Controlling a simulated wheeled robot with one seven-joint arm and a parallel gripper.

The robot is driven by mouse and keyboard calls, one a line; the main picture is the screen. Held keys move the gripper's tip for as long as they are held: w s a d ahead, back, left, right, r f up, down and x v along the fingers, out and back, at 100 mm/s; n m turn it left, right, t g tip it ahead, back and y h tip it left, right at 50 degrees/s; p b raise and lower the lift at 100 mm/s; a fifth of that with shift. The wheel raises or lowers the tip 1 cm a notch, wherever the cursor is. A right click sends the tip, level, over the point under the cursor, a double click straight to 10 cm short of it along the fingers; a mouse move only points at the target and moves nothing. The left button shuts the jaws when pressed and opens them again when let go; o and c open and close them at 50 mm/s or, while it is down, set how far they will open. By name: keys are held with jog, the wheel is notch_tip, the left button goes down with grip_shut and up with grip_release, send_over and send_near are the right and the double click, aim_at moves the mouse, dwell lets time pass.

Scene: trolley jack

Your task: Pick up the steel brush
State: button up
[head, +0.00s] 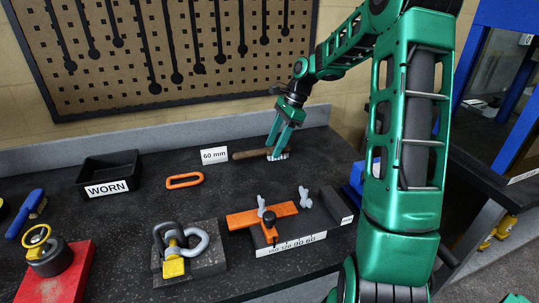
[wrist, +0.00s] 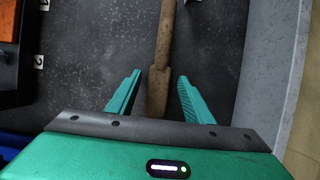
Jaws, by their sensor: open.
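The brush with a wooden handle (head: 250,154) lies on the dark bench near the back wall, beside the 60 mm label. Pale bristles show at its right end, partly hidden by my gripper. My gripper (head: 279,148) is over that right end, pointing down. In the wrist view, the brown wooden body (wrist: 164,45) runs between the two open green fingers of my gripper (wrist: 159,78), with a gap on both sides. I cannot tell the exact height of the fingertips. A second brush with a blue handle (head: 25,215) lies at the far left.
A 60 mm label (head: 214,156) stands close to the brush. An orange ring (head: 184,181), a black WORN bin (head: 108,171), a shackle (head: 178,248) and an orange clamp fixture (head: 262,216) occupy the bench. The grey back ledge (head: 190,138) runs close behind.

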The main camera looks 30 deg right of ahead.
jog(key=shift+a+f, duration=0.2)
jog(key=shift+f, duration=0.25)
grip_shut()
jog(key=shift+r, duration=0.15)
